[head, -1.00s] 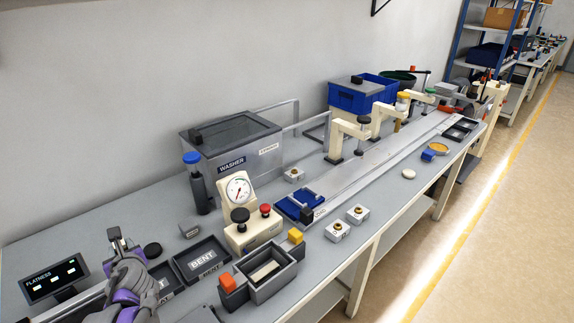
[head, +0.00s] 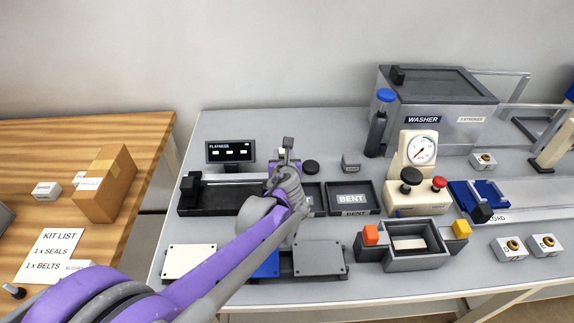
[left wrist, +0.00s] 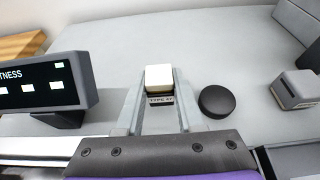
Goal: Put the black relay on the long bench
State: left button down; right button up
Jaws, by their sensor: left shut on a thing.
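My left gripper (head: 284,146) is raised over the back of the long grey bench (head: 340,125), just right of the flatness display. In the left wrist view its fingers (left wrist: 157,98) are shut on a small cream-topped block (left wrist: 159,77) with a printed label on its near face. I cannot make out a black body on this block. My right gripper is not in view.
The flatness display (head: 229,152) stands left of the gripper. The bent tray (head: 352,212), a gauge stand (head: 418,150) and the washer (head: 437,105) stand to the right. A wooden table (head: 130,128) with a cardboard box (head: 104,190) is at left, across a gap. The bench's back strip is mostly clear.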

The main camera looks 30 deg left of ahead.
pick_arm(q)
jog(key=shift+f+b, duration=0.5)
jog(key=shift+f, duration=1.35)
jog(key=shift+f, duration=0.15)
jog(key=c, duration=0.8)
grip_release()
jog(key=shift+s+d+r, duration=0.1)
jog(key=shift+s+r, duration=0.05)
jog(key=shift+r, duration=0.15)
jog(key=p+v, duration=0.2)
jog(key=v, duration=0.9)
jog(key=shift+s+d, duration=0.15)
jog(key=shift+s, duration=0.1)
